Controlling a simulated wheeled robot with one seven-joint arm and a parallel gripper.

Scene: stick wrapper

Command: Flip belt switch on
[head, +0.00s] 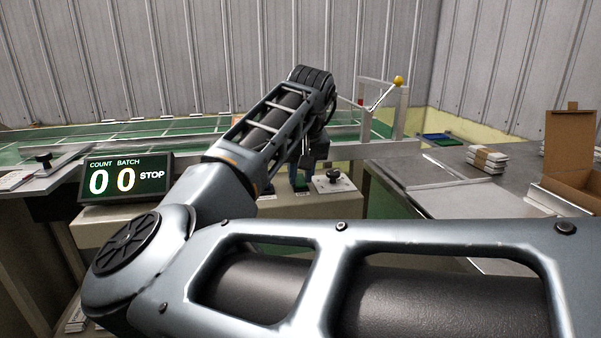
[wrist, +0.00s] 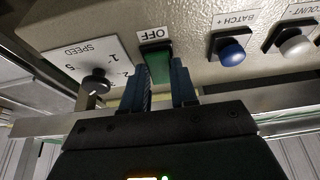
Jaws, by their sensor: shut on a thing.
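The belt switch (wrist: 158,66) is a green rocker on the beige control panel (wrist: 190,20). The label (wrist: 154,35) beside it reads OFF, upside down in the wrist view. My gripper (wrist: 158,78) has its two blue fingers on either side of the switch and is shut on it. In the head view my gripper (head: 296,172) reaches down to the control box, and my arm hides much of that box. The display (head: 125,179) reads COUNT 0, BATCH 0 and STOP.
A speed knob (wrist: 96,84) sits on one side of the switch. A blue BATCH+ button (wrist: 231,52) and a white COUNT button (wrist: 295,45) sit on the other. The green conveyor belt (head: 100,135) runs behind. A grey table (head: 430,185) holds a cardboard box (head: 571,145) and stacked packs (head: 487,160).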

